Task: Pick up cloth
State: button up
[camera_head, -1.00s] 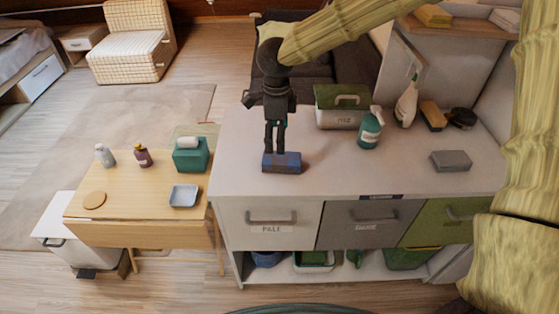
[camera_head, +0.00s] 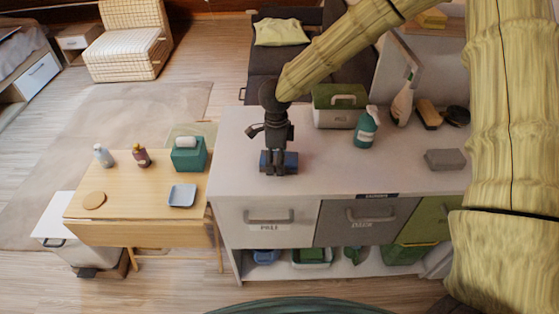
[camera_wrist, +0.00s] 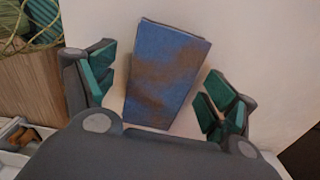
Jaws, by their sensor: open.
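A blue, brown-stained folded cloth (camera_head: 291,160) lies on the pale countertop, near its left end. In the wrist view the cloth (camera_wrist: 168,65) is a flat-topped block between my spread fingers, with a gap on each side. My gripper (camera_head: 275,170) points down over the cloth and hides its middle in the head view. In the wrist view my gripper (camera_wrist: 158,88) is open, with green pads on both fingers. I cannot tell the exact height of the fingertips against the cloth.
A wooden table (camera_head: 140,190) with small items stands at left. The counter right of the cloth is clear.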

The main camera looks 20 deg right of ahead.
jog(key=c, duration=1.1)
jog(key=shift+r, duration=0.1)
jog(key=shift+r, duration=0.25)
notch_tip(320, 180, up, 3)
jog(key=shift+f+b, duration=0.1)
jog(key=shift+b, duration=0.5)
jog(key=s+r+b, duration=0.1)
jog(key=s+b, duration=0.1)
jog(key=s, duration=1.4)
jog(key=shift+a+r+b, duration=0.15)
jog(key=shift+r+b, duration=0.05)
jog(key=shift+b, duration=0.2)
